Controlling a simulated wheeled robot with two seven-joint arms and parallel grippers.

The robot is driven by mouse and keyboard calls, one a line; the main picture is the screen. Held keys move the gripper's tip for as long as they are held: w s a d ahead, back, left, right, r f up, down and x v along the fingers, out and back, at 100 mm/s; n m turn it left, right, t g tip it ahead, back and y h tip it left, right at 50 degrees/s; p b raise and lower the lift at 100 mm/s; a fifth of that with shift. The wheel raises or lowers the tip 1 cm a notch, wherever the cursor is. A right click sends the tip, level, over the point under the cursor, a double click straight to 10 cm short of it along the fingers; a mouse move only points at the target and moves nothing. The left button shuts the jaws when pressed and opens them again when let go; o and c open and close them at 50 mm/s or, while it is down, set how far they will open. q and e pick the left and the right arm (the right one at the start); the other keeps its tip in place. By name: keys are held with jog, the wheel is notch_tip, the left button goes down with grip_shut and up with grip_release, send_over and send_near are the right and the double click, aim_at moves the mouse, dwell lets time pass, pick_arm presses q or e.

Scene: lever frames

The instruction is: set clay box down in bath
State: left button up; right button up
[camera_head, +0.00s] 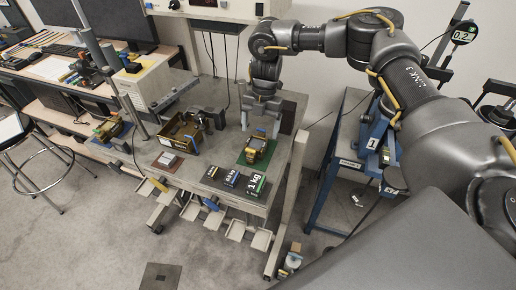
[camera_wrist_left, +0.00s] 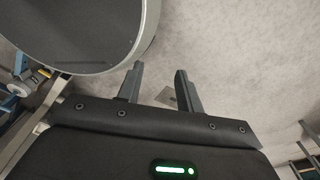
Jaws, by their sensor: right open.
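A small yellow-and-dark box (camera_head: 256,147), possibly the clay box, stands on a green mat (camera_head: 245,162) near the table's right side. My right gripper (camera_head: 261,125) points down just above and behind it, with its fingers apart. An open brown box with yellowish edges (camera_head: 166,142), possibly the bath, stands left of it on the same table; its inside is partly hidden. I cannot tell for certain which is the clay box or the bath. My left gripper (camera_wrist_left: 160,70) shows in the left wrist view with its fingers apart and nothing between them, above bare floor.
Dark weights, one marked 1 kg (camera_head: 256,185), lie along the front of the table (camera_head: 210,172). A small reddish plate (camera_head: 167,161) lies at the front left. A blue-framed stand (camera_head: 340,165) is to the right. A stool (camera_head: 40,165) stands left on open floor.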

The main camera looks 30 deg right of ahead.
aim_at(256, 144)
jog(key=f, duration=0.1)
jog(key=w+f+b, duration=0.1)
jog(key=f, duration=0.1)
jog(key=shift+w+a+f+b, duration=0.25)
jog(key=shift+b, duration=0.1)
jog(key=shift+w+f+b, duration=0.5)
jog(key=shift+w+f, duration=0.2)
jog(key=shift+f, duration=0.3)
jog(key=f, duration=0.1)
jog(key=b, duration=0.1)
jog(key=f, duration=0.1)
jog(key=shift+s+d+f+b, duration=0.15)
jog(key=shift+s+f+b, duration=0.1)
jog(key=shift+f+b, duration=0.1)
jog(key=shift+b+x, duration=0.55)
jog(key=shift+x, duration=0.5)
jog(key=shift+w+d+f, duration=0.15)
jog(key=shift+w+f, duration=0.15)
jog(key=shift+s+r, duration=0.1)
jog(key=shift+s, duration=0.1)
jog(key=shift+c, duration=0.4)
jog(key=shift+w, duration=0.1)
jog(key=c, duration=1)
pick_arm(q)
notch_tip(256, 144, down, 6)
jog(key=w, duration=0.1)
jog(key=shift+w, duration=0.3)
pick_arm(e)
jog(key=shift+r, duration=0.15)
jog(key=shift+c, duration=0.4)
